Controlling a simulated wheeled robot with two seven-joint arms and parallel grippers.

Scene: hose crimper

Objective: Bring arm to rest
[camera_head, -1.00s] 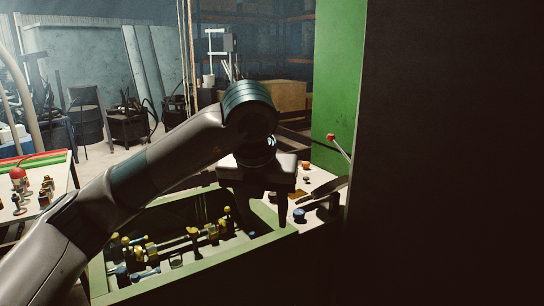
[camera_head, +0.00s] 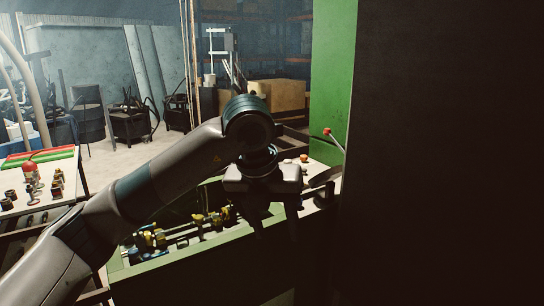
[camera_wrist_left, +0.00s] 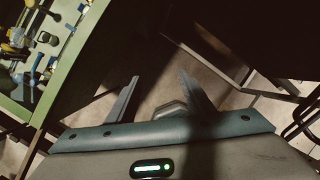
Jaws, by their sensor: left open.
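My left arm comes in from the left in the head view. My left gripper (camera_head: 272,222) hangs with its fingers pointing down, in front of the green machine's tray edge. The left wrist view shows its two fingers (camera_wrist_left: 160,100) spread apart with nothing between them and dark floor beyond. The tray (camera_head: 190,262) with a green rim lies under and behind the arm. It holds yellow and blue fittings (camera_head: 200,220). My right gripper is not seen.
A tall green panel (camera_head: 334,75) and a large dark surface (camera_head: 450,150) fill the right side. A lever with a red knob (camera_head: 327,131) sticks out beside the panel. A table (camera_head: 18,206) with fittings stands at the left. Open floor shows behind.

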